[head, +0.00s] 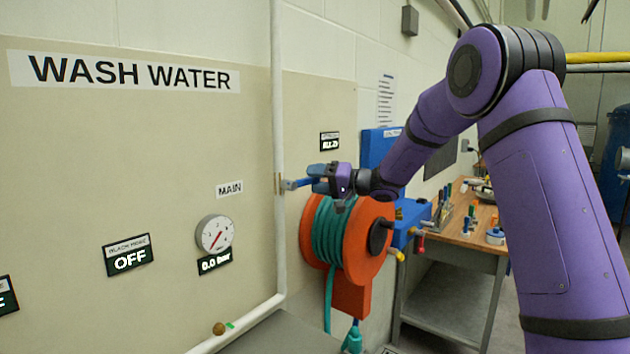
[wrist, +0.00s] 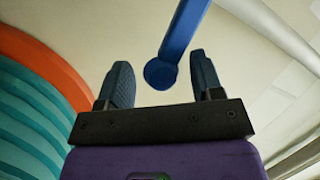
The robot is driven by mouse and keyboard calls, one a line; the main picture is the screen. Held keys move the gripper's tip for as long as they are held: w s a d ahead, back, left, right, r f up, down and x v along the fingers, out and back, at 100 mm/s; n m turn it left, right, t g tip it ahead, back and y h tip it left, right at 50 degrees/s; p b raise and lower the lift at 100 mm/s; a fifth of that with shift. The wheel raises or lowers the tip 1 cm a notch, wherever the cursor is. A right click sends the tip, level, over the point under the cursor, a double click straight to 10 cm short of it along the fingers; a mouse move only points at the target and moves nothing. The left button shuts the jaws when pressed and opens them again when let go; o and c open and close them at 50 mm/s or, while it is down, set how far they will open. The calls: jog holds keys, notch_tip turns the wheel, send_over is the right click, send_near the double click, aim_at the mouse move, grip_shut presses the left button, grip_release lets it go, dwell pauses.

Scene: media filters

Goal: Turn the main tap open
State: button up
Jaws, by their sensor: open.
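The main tap's blue lever (head: 297,183) sticks out from the white vertical pipe (head: 279,120), beside the MAIN label (head: 229,188). In the wrist view the blue lever (wrist: 182,38) comes down from the top, and its rounded end lies between my two fingers. My gripper (head: 320,178) is at the lever's outer end in the head view. In the wrist view my gripper (wrist: 160,66) is open, with a gap showing on each side of the lever. Part of the lever is hidden behind my fingers in the head view.
An orange reel (head: 375,245) with teal hose hangs just below my gripper. A pressure gauge (head: 215,233) sits above a 0.0 bar display (head: 214,262). A black hose sign (head: 129,257) reads OFF. A workbench (head: 465,235) with tools stands to the right.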

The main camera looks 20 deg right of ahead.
jog(key=shift+w+a, duration=0.2)
jog(key=shift+a, duration=0.15)
jog(key=shift+c, duration=0.3)
jog(key=c, duration=1)
